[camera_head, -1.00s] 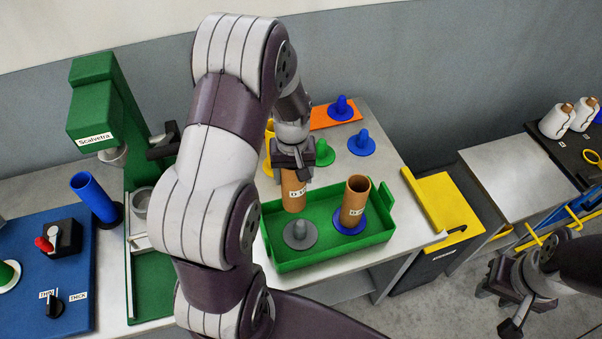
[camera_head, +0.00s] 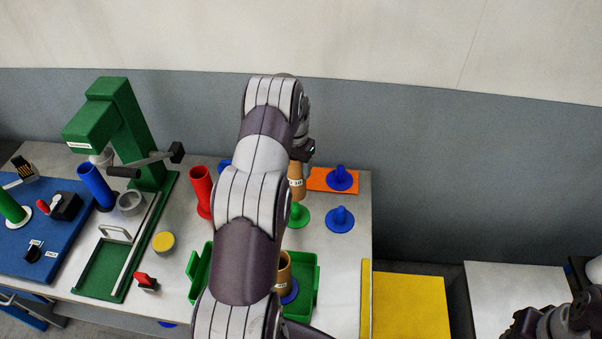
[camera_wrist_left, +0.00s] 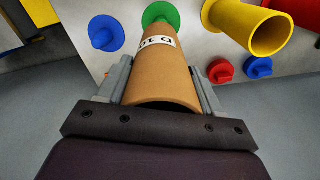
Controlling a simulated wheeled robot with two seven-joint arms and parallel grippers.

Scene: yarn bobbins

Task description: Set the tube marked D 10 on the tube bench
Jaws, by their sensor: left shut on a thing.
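My left gripper (camera_wrist_left: 165,88) is shut on a brown tube (camera_wrist_left: 165,62), which also shows in the head view (camera_head: 296,182). Its label begins with D, but I cannot read the number surely. In the head view the tube is upright above a green peg (camera_head: 298,215); the peg's round base (camera_wrist_left: 161,12) shows past the tube's far end in the wrist view. I cannot tell whether tube and peg touch. My left arm hides much of the bench (camera_head: 345,255). A second brown tube (camera_head: 284,268) stands in the green tray (camera_head: 302,308) on a blue peg.
A blue peg (camera_head: 340,219) stands right of the green one, and another blue peg (camera_head: 341,179) on an orange mat (camera_head: 319,182). A red tube (camera_head: 202,190) stands to the left. A yellow tube (camera_wrist_left: 262,30) is close right in the wrist view. My right gripper is partly cut off.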

